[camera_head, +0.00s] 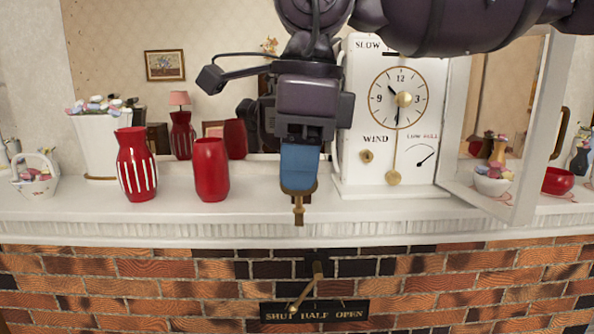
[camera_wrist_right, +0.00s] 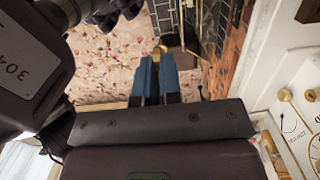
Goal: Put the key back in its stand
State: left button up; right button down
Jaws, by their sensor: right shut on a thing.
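My right gripper (camera_head: 299,180) hangs in front of the mantel, left of the white clock, pointing down. Its blue fingers are shut on the brass key (camera_head: 299,212), whose lower end sticks out below the fingertips. The rest of the key is hidden between the fingers. In the right wrist view the blue fingers (camera_wrist_right: 158,75) are close together, with a small brass bit of the key (camera_wrist_right: 160,48) at their tips. I cannot make out a key stand in either view. My left gripper is not in view.
The white clock (camera_head: 358,125) stands on the mantel (camera_head: 120,215), right of the gripper. A plain red vase (camera_head: 211,172) and a striped red vase (camera_head: 136,168) stand to the left. A white-framed panel (camera_head: 530,130) is at right. A damper plate (camera_head: 314,311) is on the bricks below.

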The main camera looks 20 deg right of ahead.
jog(key=w+d+p, duration=0.2)
jog(key=w+d, duration=0.2)
jog(key=w, duration=0.7)
jog(key=w+d+p, duration=0.3)
jog(key=w+d, duration=0.1)
jog(key=w, duration=0.8)
jog(key=shift+w+d+p, duration=0.15)
jog(key=shift+w+p, duration=0.05)
jog(key=shift+p, duration=0.15)
jog(key=shift+f, duration=0.15)
notch_tip(320, 180, down, 4)
jog(key=shift+f+b, duration=0.15)
jog(key=shift+b, duration=1.1)
jog(key=shift+p, duration=0.35)
dwell(0.4)
jog(key=shift+f+b, duration=0.7)
jog(key=shift+f, duration=0.75)
dwell(0.7)
